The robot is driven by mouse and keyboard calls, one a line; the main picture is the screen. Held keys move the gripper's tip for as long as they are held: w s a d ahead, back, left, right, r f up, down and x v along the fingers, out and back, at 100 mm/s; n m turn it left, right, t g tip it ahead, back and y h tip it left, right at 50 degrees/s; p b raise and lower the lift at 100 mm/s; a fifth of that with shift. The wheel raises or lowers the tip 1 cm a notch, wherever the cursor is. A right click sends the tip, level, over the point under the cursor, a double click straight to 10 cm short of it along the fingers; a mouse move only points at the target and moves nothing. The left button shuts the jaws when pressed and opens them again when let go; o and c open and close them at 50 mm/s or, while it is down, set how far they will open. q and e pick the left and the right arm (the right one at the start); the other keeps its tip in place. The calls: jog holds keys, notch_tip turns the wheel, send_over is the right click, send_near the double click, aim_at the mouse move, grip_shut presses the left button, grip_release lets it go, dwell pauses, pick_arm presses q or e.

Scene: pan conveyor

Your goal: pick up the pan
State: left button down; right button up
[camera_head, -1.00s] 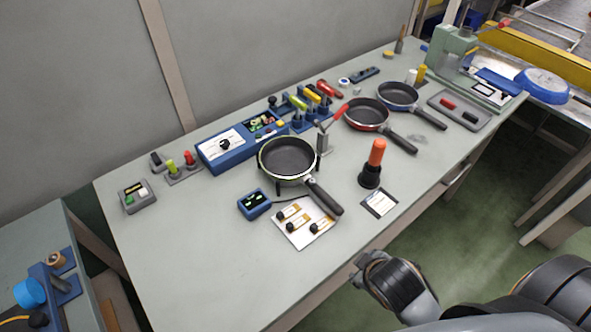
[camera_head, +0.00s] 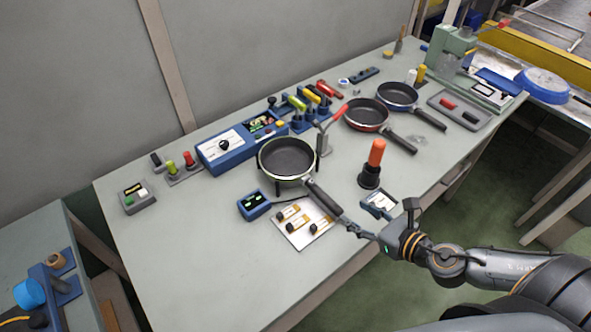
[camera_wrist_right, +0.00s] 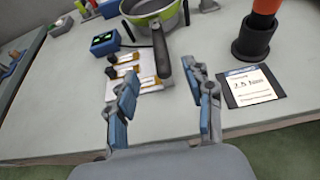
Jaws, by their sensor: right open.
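The nearest pan (camera_head: 286,158) has a dark inside and a light rim and rests on a raised stand on the table. Its black handle (camera_head: 322,196) points to the front right. In the right wrist view the pan's side looks lime green (camera_wrist_right: 150,8), and its handle (camera_wrist_right: 161,55) reaches down between my fingers. My right gripper (camera_head: 381,222) is open just beyond the handle's end; in the right wrist view its blue-padded fingers (camera_wrist_right: 160,88) are apart, one on each side of the handle's line. A red pan (camera_head: 367,114) and a blue pan (camera_head: 398,96) stand farther right.
An orange-handled tool in a black holder (camera_head: 373,165) stands right of the handle. A label card (camera_head: 379,205) and a white board with small parts (camera_head: 301,224) lie close by. A blue box (camera_head: 253,205) is left. The table's front left is clear.

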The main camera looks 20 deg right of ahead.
aim_at(324, 195)
jog(key=p+x, duration=0.1)
jog(key=x, duration=0.6)
jog(key=shift+w+a+p, duration=0.15)
jog(key=shift+w+p, duration=0.25)
jog(key=p+x, duration=0.1)
jog(key=x, duration=0.3)
jog(key=shift+w+a, duration=0.1)
jog(key=shift+w+a+f+p, duration=0.15)
jog(key=shift+w+f+p, duration=0.15)
jog(key=shift+w, duration=0.15)
grip_shut()
jog(key=shift+r, duration=0.1)
